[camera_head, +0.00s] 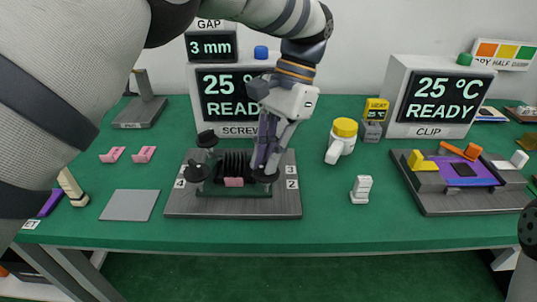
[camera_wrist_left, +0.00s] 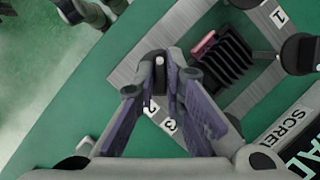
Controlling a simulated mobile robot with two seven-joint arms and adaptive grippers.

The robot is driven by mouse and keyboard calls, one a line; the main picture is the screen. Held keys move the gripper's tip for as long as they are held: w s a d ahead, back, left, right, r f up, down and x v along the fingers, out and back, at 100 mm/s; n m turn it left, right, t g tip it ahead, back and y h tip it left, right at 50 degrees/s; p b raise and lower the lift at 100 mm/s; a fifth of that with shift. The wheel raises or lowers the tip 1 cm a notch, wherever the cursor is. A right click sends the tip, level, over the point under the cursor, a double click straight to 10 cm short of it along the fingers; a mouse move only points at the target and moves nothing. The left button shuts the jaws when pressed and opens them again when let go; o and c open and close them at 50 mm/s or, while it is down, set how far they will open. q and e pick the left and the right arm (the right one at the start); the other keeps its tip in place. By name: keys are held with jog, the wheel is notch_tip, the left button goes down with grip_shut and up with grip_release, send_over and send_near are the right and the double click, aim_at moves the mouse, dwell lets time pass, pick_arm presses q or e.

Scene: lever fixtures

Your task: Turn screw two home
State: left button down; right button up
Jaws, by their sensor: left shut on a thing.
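The screw fixture is a grey plate (camera_head: 235,207) with a black finned block (camera_head: 235,160) at its middle and dark screw knobs around it. Labels 2 and 3 sit along its right edge. My left gripper (camera_head: 264,168) points down at the plate's right side, its purple-grey fingers shut on the front-right knob (camera_head: 265,177), by label 2. In the left wrist view the fingertips (camera_wrist_left: 165,80) close around this screw (camera_wrist_left: 160,62). The left knobs (camera_head: 196,172) stand free. The back-right knob is hidden behind my gripper. My right gripper is not visible.
The SCREW display (camera_head: 232,105) reads 25 °C READY behind the fixture. A white bottle with yellow cap (camera_head: 342,140) and a small white piece (camera_head: 361,188) stand right of it. The clip fixture (camera_head: 470,203) is farther right. A grey square (camera_head: 130,205) and pink pieces lie left.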

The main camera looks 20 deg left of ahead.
pick_arm(q)
jog(key=c, duration=1.7)
grip_release()
jog(key=shift+v, duration=3.8)
